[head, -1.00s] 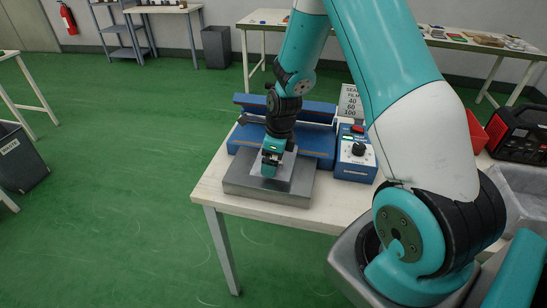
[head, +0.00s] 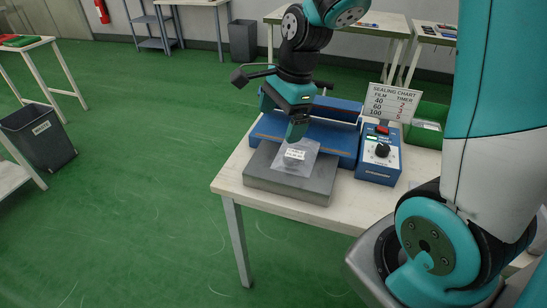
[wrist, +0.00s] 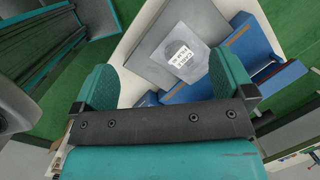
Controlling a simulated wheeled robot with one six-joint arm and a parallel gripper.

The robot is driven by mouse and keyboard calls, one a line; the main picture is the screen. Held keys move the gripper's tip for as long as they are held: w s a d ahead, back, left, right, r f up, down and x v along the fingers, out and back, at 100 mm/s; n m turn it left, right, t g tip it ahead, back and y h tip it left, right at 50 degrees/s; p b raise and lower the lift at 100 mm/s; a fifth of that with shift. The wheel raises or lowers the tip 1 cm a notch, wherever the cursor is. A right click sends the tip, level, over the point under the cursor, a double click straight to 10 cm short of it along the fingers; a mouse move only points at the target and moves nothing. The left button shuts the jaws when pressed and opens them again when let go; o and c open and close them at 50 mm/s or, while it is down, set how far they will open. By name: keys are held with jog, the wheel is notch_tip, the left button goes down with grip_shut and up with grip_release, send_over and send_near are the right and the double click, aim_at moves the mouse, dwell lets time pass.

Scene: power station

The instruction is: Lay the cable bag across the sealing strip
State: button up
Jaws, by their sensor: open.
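The cable bag (head: 295,155), clear with a white label, lies on the grey metal block (head: 290,190) in front of the blue sealer (head: 335,110). The bag's far edge reaches toward the sealer's front. A brown strip (head: 338,152) runs along the sealer's front edge. My gripper (head: 297,136) points down just above the far end of the bag. In the wrist view my gripper (wrist: 165,82) has its fingers wide apart with nothing between them. The bag (wrist: 182,55) lies flat beyond them, beside the sealer (wrist: 265,65). Contact with the bag cannot be told.
A blue control box (head: 379,155) with a black knob stands right of the sealer. A sealing chart (head: 392,102) and a green bin (head: 427,125) stand behind it. A grey waste bin (head: 40,137) is at the left. The green floor in front of the table (head: 240,175) is clear.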

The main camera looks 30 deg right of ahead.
jog(key=s+a+r+n+y, duration=0.1)
jog(key=s+a+r+n, duration=0.2)
jog(key=s+a+n, duration=0.4)
jog(key=s+a+r+n+g+y, duration=0.1)
jog(key=s+a+r+n, duration=0.3)
jog(key=n, duration=1.4)
jog(key=s+a, duration=0.3)
jog(key=s, duration=0.3)
jog(key=shift+s+n, duration=0.3)
